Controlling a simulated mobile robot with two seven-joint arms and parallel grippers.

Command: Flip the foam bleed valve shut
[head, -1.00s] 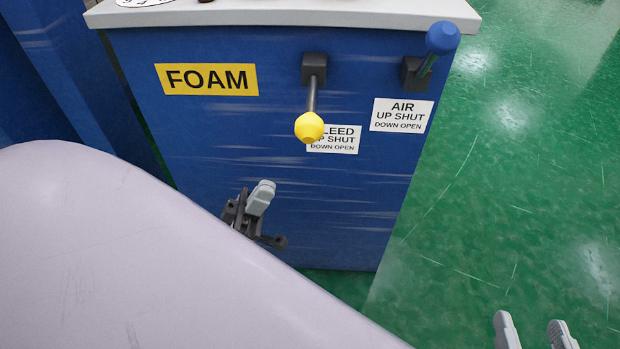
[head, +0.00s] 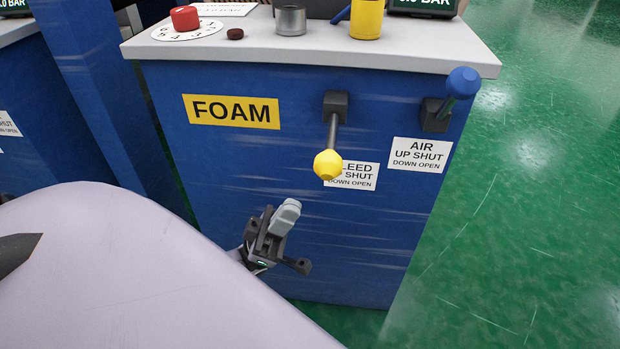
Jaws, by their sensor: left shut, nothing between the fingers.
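The foam bleed valve is a lever with a yellow knob (head: 328,165) on a grey rod, hanging down from a dark mount (head: 335,104) on the blue front of the foam cabinet. Its label (head: 360,177) is partly hidden behind the knob and reads up shut, down open, so the lever stands at open. My left gripper (head: 288,212) is shut and empty, below and slightly left of the yellow knob, apart from it in the picture. My right gripper is out of view.
The air lever with a blue knob (head: 463,82) points up, to the right of the bleed lever. A yellow FOAM sign (head: 231,111) is on the left. A red knob (head: 185,18), a grey cup (head: 290,20) and a yellow cylinder (head: 367,18) stand on top. Green floor is clear at right.

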